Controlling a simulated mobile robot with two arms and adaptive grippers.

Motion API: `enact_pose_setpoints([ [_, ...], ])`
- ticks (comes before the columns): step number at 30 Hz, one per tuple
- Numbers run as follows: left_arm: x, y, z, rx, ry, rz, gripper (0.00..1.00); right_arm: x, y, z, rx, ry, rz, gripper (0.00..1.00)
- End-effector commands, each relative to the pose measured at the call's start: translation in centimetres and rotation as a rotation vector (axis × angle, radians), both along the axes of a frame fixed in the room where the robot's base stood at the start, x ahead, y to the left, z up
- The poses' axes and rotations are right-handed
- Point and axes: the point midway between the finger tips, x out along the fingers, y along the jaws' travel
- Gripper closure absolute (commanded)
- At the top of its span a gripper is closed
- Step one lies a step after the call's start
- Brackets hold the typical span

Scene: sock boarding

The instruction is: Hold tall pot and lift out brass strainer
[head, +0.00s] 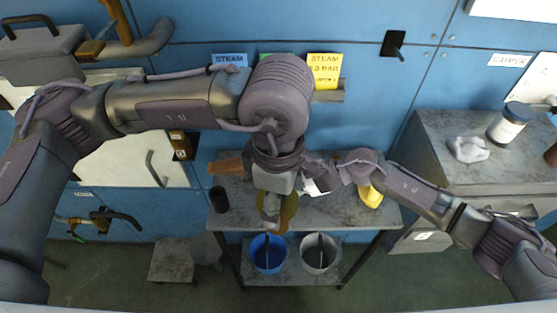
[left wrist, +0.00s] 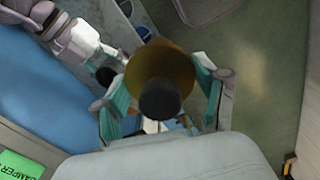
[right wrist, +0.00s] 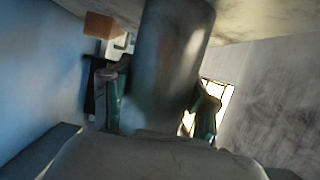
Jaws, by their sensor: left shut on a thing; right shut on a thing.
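The brass strainer (head: 289,212) hangs in my left gripper (head: 271,205), above the front of the stone-topped table. In the left wrist view the strainer (left wrist: 160,62) is a round brass body with a black knob (left wrist: 160,99), between the teal fingers of my left gripper (left wrist: 163,92). The tall pot (right wrist: 172,55) is a grey metal cylinder filling the middle of the right wrist view. My right gripper (right wrist: 158,108) is shut on it, one finger each side.
The stone-topped table (head: 345,216) holds a dark cup (head: 219,199), a brown block (head: 227,166) and a yellow thing (head: 369,196). A blue bucket (head: 268,254) and a grey bucket (head: 319,254) stand below. A side counter (head: 440,125) carries a white cloth (head: 468,149) and a jar (head: 508,123).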

Motion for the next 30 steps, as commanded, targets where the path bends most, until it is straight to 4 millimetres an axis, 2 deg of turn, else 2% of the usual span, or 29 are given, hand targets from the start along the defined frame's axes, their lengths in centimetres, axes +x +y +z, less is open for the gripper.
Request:
enact_pose_setpoints([
  [3, -2.3, 0.0, 0.0, 0.0, 0.0, -0.005, 0.77, 0.0, 0.0, 0.0, 0.0, 0.0, 0.0, 0.86],
  [7, -3.8, -0.1, 0.0, 0.0, -0.001, -0.002, 0.77, 0.0, 0.0, 0.0, 0.0, 0.0, 0.0, 0.86],
  [12, -4.5, 0.0, 0.0, 0.0, -0.001, 0.001, 0.77, 0.0, 0.0, 0.0, 0.0, 0.0, 0.0, 0.86],
  [19, -4.6, 0.0, 0.0, 0.0, 0.0, 0.001, 0.77, 0.0, 0.0, 0.0, 0.001, 0.0, 0.0, 0.86],
  [20, -4.6, 0.0, 0.0, 0.0, 0.0, 0.001, 0.77, 0.0, 0.0, 0.0, 0.001, 0.0, 0.0, 0.39],
  [25, -4.5, 0.0, 0.0, 0.0, 0.0, 0.001, 0.77, 0.0, 0.0, 0.0, 0.0, 0.0, 0.0, 0.11],
  [30, -4.5, 0.0, 0.0, -0.001, -0.001, 0.001, 0.77, 0.0, 0.0, 0.0, 0.0, 0.0, 0.0, 0.11],
])
